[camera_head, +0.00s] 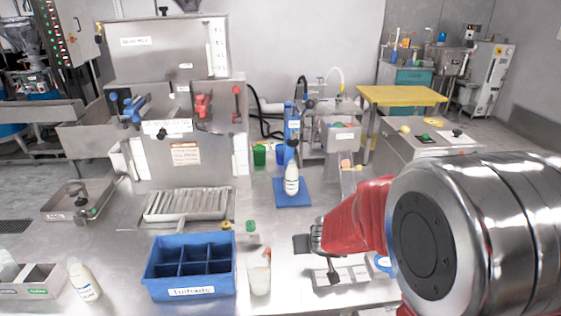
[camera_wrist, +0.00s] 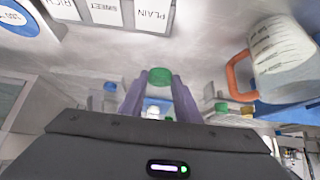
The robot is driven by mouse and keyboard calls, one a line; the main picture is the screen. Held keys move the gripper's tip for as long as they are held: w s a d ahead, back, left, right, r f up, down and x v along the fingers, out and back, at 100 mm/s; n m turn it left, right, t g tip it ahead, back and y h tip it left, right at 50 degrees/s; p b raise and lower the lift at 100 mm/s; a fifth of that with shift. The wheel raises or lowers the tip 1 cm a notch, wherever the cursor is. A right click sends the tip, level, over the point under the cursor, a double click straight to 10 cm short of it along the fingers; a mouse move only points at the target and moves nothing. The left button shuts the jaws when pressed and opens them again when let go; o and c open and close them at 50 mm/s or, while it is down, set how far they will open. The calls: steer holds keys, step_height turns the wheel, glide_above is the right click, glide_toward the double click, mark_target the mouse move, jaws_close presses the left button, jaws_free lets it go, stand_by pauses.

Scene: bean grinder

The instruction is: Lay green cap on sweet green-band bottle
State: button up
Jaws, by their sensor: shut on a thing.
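A green cap (camera_wrist: 159,77) sits between the two purple fingertips of my gripper (camera_wrist: 158,84) in the wrist view, and the fingers are shut on it. In the head view my red wrist and gripper (camera_head: 317,235) hang over the front right of the steel bench; the held cap cannot be made out there. A white bottle (camera_head: 291,178) stands upright on a blue mat (camera_head: 293,199), beyond my gripper. Another white bottle (camera_head: 83,280) stands, looking tilted, at the front left. I cannot make out a green band on either bottle.
A blue divided crate (camera_head: 190,290) and a jug with an orange handle (camera_head: 259,275) stand left of my gripper. A green-topped item (camera_head: 250,226) is behind the jug. Label plates (camera_head: 342,277), reading PLAIN in the wrist view, lie below my gripper. A steel machine stands behind.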

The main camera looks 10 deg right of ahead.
steer(key=shift+w+a, duration=0.1)
steer(key=shift+a, duration=0.25)
stand_by(0.6)
